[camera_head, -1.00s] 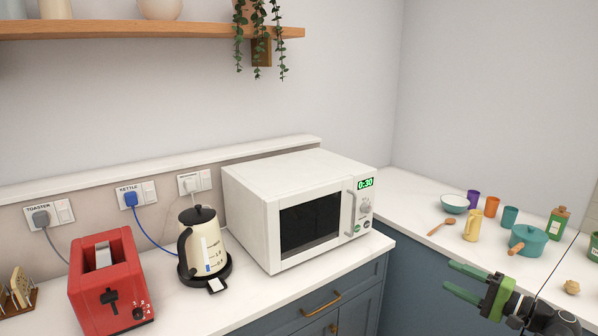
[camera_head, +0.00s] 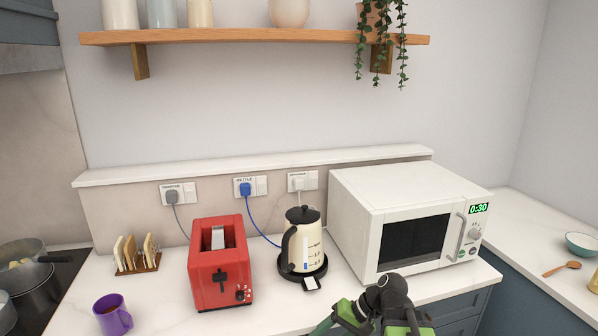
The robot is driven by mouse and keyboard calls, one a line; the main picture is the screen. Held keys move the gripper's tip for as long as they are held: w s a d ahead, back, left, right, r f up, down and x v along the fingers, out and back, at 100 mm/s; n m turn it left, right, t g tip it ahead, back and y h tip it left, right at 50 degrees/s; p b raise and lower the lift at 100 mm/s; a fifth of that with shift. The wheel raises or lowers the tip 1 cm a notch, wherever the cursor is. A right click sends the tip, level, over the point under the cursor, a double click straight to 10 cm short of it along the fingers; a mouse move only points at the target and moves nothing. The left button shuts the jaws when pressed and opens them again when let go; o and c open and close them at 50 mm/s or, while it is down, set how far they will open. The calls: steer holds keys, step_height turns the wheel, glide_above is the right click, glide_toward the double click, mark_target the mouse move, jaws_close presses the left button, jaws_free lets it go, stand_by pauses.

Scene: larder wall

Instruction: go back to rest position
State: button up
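My gripper (camera_head: 352,316), green and black, is at the bottom edge of the view, in front of the counter and below the microwave. The frame cuts off part of it, so I cannot tell how far apart its fingers are. I see nothing held in the part that shows. The white microwave (camera_head: 358,225) stands on the counter behind it, door closed, display reading 0:30. The cream kettle (camera_head: 312,248) stands on its black base to the left of the microwave.
A red toaster (camera_head: 221,270), a toast rack (camera_head: 138,256) and a purple mug (camera_head: 112,316) stand on the left counter. Pans (camera_head: 30,275) sit on the hob at far left. A bowl (camera_head: 581,245) and wooden spoon (camera_head: 562,268) lie at right. A shelf (camera_head: 250,39) hangs above.

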steer(key=s+d+f+n+h, duration=0.1)
steer(key=s+d+f+h, duration=0.1)
steer(key=d+f+h, duration=0.2)
steer(key=d+h, duration=0.3)
steer(key=d, duration=0.1)
steer(key=shift+d+f+h, duration=0.3)
steer(key=shift+f+h, duration=0.05)
steer(key=shift+h, duration=0.05)
stand_by(0.6)
